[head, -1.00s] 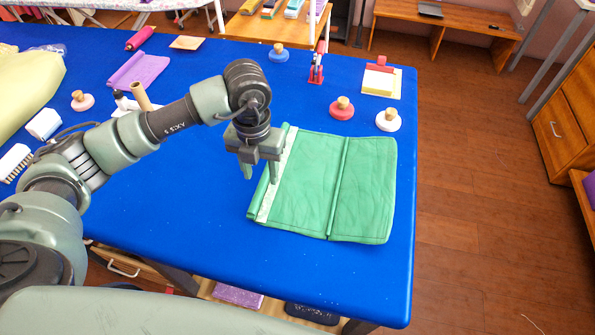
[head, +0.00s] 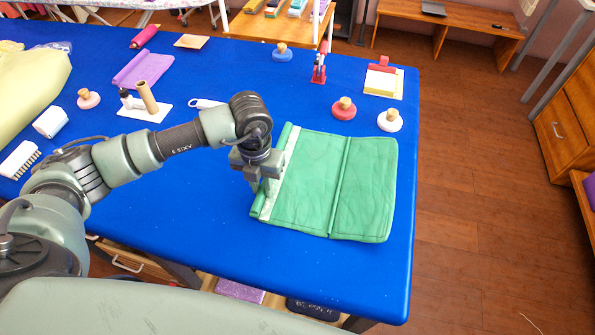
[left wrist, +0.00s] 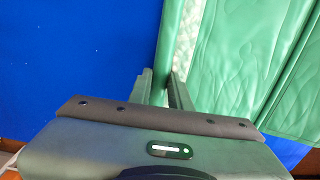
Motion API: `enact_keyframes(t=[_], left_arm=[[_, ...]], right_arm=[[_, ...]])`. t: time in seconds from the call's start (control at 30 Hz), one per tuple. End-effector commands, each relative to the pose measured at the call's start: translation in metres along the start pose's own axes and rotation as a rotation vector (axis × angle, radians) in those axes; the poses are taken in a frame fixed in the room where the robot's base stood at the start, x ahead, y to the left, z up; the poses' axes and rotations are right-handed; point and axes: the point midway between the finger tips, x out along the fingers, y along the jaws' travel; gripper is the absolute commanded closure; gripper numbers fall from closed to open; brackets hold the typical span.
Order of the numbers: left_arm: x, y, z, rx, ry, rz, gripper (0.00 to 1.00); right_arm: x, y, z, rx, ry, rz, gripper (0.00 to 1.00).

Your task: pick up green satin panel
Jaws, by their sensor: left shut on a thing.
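The green satin panel (head: 312,190) lies flat on the blue table, with a seam down its middle and a pale strip along its left edge. My left gripper (head: 265,190) points down at the panel's left edge and is shut on the rolled green edge there. In the left wrist view the fingers (left wrist: 168,90) close around the green edge beside the pale strip of the panel (left wrist: 240,60). The exact grip between the fingertips is partly hidden. My right gripper is not in view.
The blue table (head: 200,240) is clear in front of the panel. Red (head: 343,109) and white (head: 390,120) knobbed discs stand behind it. A cardboard tube (head: 148,97) stands on a white base at the left.

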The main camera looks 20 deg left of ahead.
Motion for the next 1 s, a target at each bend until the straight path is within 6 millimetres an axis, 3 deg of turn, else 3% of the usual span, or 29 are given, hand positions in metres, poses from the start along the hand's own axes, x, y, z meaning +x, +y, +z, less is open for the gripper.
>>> enact_keyframes(t=[0.27,0.47,0.57,1.0], left_arm=[[-0.004,0.0,0.001,0.0,-0.003,-0.001,1.0],[-0.025,0.0,0.001,-0.001,-0.005,-0.001,1.0],[-0.046,0.0,0.002,0.0,-0.008,-0.002,1.0],[-0.169,0.0,0.001,0.001,-0.007,-0.001,1.0]], right_arm=[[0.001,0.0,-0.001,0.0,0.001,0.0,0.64],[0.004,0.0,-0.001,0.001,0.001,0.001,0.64],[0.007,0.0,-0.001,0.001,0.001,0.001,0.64],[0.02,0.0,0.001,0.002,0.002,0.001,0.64]])
